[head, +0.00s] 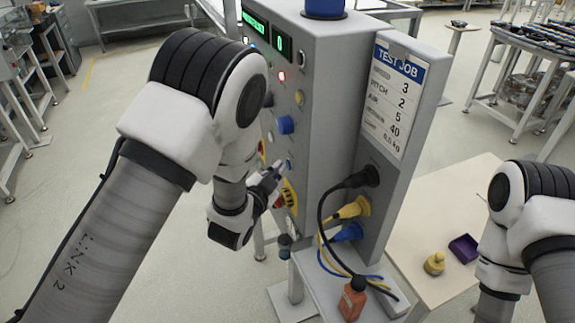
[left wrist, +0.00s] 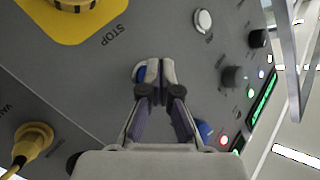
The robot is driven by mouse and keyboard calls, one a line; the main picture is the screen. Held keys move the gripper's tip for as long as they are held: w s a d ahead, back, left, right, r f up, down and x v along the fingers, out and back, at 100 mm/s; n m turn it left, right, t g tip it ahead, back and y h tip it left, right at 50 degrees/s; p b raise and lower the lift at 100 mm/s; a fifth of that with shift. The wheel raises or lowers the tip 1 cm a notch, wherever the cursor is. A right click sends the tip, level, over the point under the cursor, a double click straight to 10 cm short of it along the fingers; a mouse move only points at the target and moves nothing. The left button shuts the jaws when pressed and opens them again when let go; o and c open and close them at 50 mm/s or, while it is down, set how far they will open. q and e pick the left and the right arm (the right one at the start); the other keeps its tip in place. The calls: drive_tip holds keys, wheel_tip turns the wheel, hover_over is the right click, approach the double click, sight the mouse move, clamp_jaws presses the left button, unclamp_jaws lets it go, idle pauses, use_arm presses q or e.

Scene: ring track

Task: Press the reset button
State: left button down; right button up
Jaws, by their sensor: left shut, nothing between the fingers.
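The control box (head: 325,100) stands upright, with its button panel facing left in the head view. A small blue button (head: 289,164) sits low on this panel; its lettering is not readable, so I cannot confirm it is the reset button. My left gripper (head: 277,172) is shut and empty, right at the panel beside this button. In the left wrist view, the closed fingertips (left wrist: 154,70) partly cover the blue button (left wrist: 139,73); whether they touch it I cannot tell. My right arm shows at the right edge of the head view, its gripper out of frame.
A yellow stop plate (left wrist: 75,30) is close to the fingers, with a white button (left wrist: 203,20) across from it. A blue knob (head: 285,125) is above. Cables (head: 322,215) hang from the box's side. A table (head: 455,205) holds a purple tray (head: 464,248).

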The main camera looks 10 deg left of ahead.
use_arm(q)
drive_tip(key=shift+w+d, duration=0.25)
drive_tip(key=shift+d, duration=0.1)
idle(0.6)
drive_tip(key=shift+a, duration=0.1)
drive_tip(key=shift+s+a+b, duration=0.35)
drive_tip(key=shift+s+a, duration=0.1)
drive_tip(key=shift+a, duration=0.15)
drive_tip(key=s+a, duration=0.1)
drive_tip(key=s+a+b, duration=0.1)
drive_tip(key=a, duration=0.2)
drive_tip(key=shift+s+a+b, duration=0.1)
drive_tip(key=shift+s+b, duration=0.2)
drive_tip(key=shift+s, duration=0.1)
idle(0.6)
